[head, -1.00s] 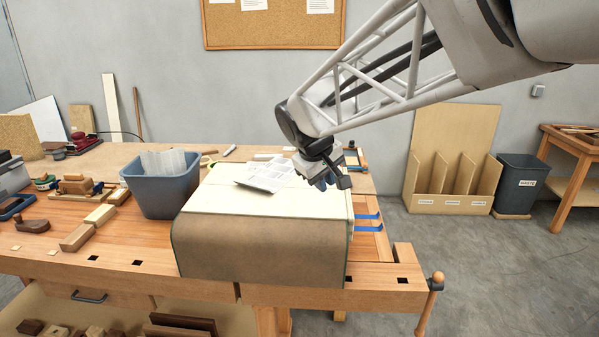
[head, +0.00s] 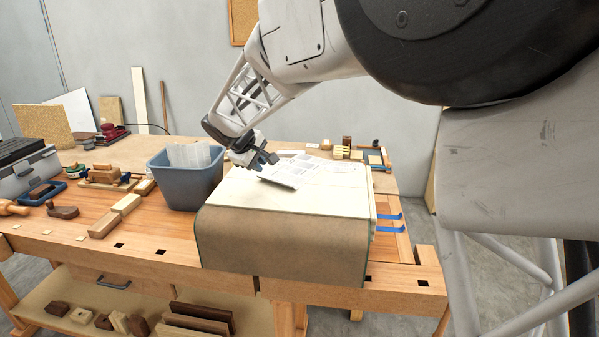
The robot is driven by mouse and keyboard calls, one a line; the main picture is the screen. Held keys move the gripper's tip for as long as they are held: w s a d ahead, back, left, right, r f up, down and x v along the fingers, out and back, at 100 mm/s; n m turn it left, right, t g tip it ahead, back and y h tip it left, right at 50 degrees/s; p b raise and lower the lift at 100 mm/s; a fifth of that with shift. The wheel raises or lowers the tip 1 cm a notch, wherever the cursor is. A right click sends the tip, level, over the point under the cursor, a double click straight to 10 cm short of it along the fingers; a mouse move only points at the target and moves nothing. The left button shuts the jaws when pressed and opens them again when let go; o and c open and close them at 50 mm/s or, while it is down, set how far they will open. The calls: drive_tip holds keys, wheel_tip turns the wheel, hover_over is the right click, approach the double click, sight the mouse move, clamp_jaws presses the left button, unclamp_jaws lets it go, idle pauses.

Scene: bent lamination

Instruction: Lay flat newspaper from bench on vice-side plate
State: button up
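Printed newspaper (head: 296,172) lies on the cream top (head: 245,195) of a box-like form on the bench. It looks like overlapping sheets, one reaching toward the right; their front left corner looks slightly raised. The form has a brown curved front (head: 285,240). More pale sheets (head: 188,155) stand in a blue-grey bin (head: 187,180) left of the form. My gripper (head: 262,163) is above the form's back left part, by the newspaper's left edge. Its fingers are small and dark, so I cannot tell their opening or whether they touch paper.
Blue straps (head: 388,217) stick out at the form's right side. Wood blocks (head: 118,211), hand tools and a grey toolbox (head: 25,165) crowd the bench's left. Small wooden pieces (head: 348,150) sit behind the form. My arm covers the right of the view.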

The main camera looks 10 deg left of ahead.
sight(269, 187)
drive_tip(key=shift+f, duration=0.1)
drive_tip(key=shift+x, duration=1.2)
drive_tip(key=shift+d+f, duration=0.1)
drive_tip(key=shift+x, duration=2.5)
drive_tip(key=shift+s, duration=0.15)
clamp_jaws()
